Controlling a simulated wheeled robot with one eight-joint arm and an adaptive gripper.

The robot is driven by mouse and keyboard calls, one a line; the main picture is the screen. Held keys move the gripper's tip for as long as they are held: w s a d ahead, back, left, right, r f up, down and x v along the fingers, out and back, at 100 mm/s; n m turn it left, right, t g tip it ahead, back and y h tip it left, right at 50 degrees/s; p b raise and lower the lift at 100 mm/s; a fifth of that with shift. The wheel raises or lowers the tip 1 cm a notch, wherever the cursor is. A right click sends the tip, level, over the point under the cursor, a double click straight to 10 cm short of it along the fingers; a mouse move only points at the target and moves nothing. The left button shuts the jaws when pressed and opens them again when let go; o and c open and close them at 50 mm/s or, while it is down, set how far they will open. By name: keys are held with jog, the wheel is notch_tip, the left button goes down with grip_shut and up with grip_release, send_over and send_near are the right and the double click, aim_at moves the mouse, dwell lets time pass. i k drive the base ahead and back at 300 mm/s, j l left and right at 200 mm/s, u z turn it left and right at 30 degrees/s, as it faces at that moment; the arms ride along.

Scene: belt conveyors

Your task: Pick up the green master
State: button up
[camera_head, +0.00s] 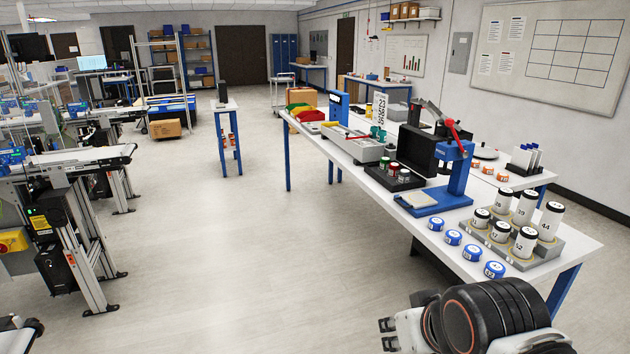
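A black tray (376,176) lies on the long white table, holding several small cylinders. One cylinder with a green top (385,162) stands at its far-left part and seems to be the green master. A red-topped one (393,169) stands beside it, and another (404,175) is nearer. They are small, so fine detail is unclear. My gripper (388,334) is at the bottom of the view, in front of the table's near end, far from the tray. Its two fingertips are apart with nothing seen between them.
A blue press (458,178) stands right of the tray. Blue-capped round containers (453,237) and a grey rack (541,248) of white numbered jars occupy the table's near end. A grey box (352,149) lies beyond the tray. The floor left of the table is clear up to the conveyors (75,157).

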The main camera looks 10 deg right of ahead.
aim_at(385, 161)
jog(key=i+z, duration=0.3)
jog(key=i, duration=0.15)
jog(key=i+j+z, duration=0.3)
jog(key=i+j, duration=0.15)
jog(key=i, duration=0.3)
jog(key=i+j, duration=0.2)
jog(key=i, duration=0.25)
jog(key=i+j, duration=0.15)
jog(key=i, duration=0.35)
jog(key=i+j+z, duration=0.1)
jog(key=i, duration=0.35)
jog(key=i+j, duration=0.3)
jog(key=i, duration=0.15)
jog(key=i+j, duration=0.2)
jog(key=i, duration=0.25)
jog(key=i+z, duration=0.15)
jog(key=k, duration=0.05)
